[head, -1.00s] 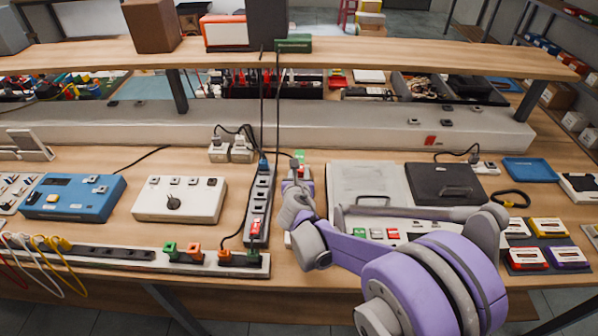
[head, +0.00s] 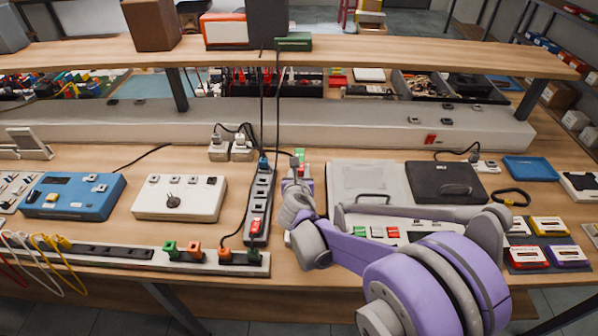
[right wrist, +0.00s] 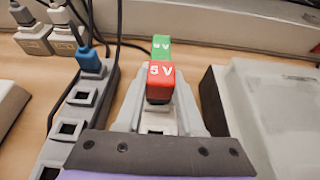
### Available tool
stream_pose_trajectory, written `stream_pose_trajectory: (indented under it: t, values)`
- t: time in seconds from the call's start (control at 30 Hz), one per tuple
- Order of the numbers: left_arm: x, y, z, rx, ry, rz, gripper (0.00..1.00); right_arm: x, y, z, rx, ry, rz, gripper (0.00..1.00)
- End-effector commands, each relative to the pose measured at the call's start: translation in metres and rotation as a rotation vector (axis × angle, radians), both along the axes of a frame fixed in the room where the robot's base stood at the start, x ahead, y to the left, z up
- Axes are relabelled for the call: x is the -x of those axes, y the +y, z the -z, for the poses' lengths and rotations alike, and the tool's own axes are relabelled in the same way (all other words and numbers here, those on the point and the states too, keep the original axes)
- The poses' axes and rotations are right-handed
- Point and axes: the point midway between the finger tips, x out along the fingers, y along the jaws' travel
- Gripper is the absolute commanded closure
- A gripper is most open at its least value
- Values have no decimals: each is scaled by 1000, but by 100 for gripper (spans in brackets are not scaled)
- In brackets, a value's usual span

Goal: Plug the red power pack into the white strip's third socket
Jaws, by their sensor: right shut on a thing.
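The red power pack (right wrist: 161,76), marked 5 V, is between the two fingers of my right gripper (right wrist: 160,92) in the right wrist view. The gripper is shut on it. The white strip (right wrist: 158,118) runs beneath the pack and fingers, with an empty socket showing on the near side. A green 5 V pack (right wrist: 161,46) stands just beyond the red one. I cannot tell whether the red pack's underside is in a socket. In the head view, my right gripper (head: 298,182) hides most of the strip, and a little red (head: 302,169) shows behind it. My left gripper is not in view.
A grey strip (head: 259,203) with a blue plug and red switch stands close left of my gripper. A pale grey case (head: 367,180) stands close right. Cables hang behind the gripper. Another white strip (head: 70,250) with plugs lies along the front left edge.

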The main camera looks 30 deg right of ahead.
Motion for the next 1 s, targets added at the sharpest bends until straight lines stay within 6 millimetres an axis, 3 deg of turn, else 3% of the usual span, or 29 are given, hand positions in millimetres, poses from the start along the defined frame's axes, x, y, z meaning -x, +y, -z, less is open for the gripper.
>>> stream_pose_trajectory:
  t: [1.0]
  values:
    - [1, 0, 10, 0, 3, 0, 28, 0, 0, 11, 0, 0, 0, 100]
